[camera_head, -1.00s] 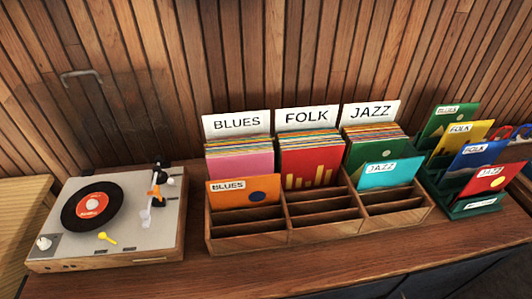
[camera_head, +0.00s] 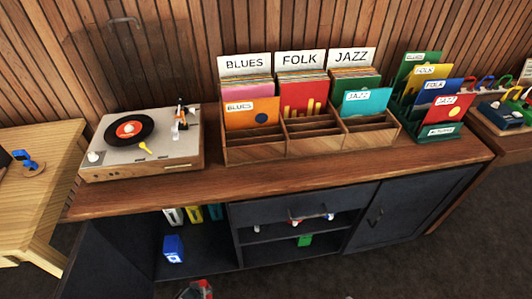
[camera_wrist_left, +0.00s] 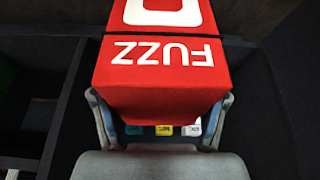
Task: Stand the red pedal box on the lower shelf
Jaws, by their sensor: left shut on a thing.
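The red pedal box (camera_wrist_left: 150,85) shows large in the left wrist view, with white "FUZZ" lettering upside down. My left gripper (camera_wrist_left: 160,105) is shut on it, one finger on each side. A bit of the red box (camera_head: 203,289) shows at the bottom edge of the head view, in front of the cabinet; the rest is cut off. The open cabinet (camera_head: 238,262) has a left bay with a blue box (camera_head: 173,249) and white, yellow and blue things behind. Its middle bay has a shelf (camera_head: 290,235), with a green thing (camera_head: 304,240) below. My right gripper is not in view.
An open dark door (camera_head: 105,262) stands left of the left bay; a closed door (camera_head: 395,213) is at the right. The cabinet top carries a turntable (camera_head: 150,143), a record crate (camera_head: 255,152) and a green rack (camera_head: 440,133). Dark floor lies in front.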

